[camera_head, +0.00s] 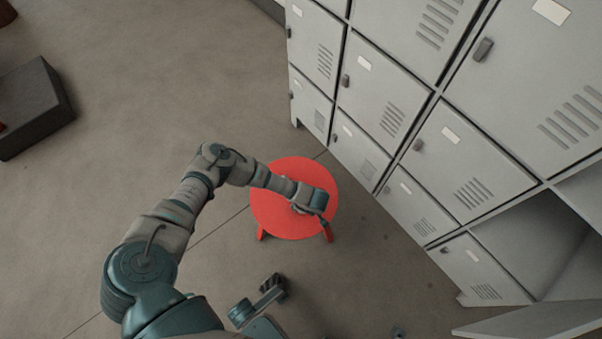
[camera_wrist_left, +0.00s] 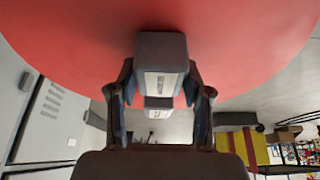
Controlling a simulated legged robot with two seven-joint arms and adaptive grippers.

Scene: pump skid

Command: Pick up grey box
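The grey box (camera_wrist_left: 160,62) with a pale label shows in the left wrist view, with the red stool top (camera_wrist_left: 90,40) behind it. A smaller grey piece (camera_wrist_left: 158,103) with a label shows below it; I cannot tell whether it belongs to the box. My left gripper (camera_wrist_left: 160,80) has one finger on each side of the box, with little or no visible gap; contact is unclear. In the head view my left gripper (camera_head: 318,203) is over the red stool (camera_head: 280,222) and mostly hides the box. A dark and teal part of mine, perhaps my right gripper (camera_head: 268,290), shows at the bottom.
Grey lockers (camera_head: 390,95) stand close to the right of the stool. One low locker at the right is open, its door (camera_head: 535,320) swung outward. A dark block (camera_head: 35,105) lies at the far left. The floor left of the stool is clear.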

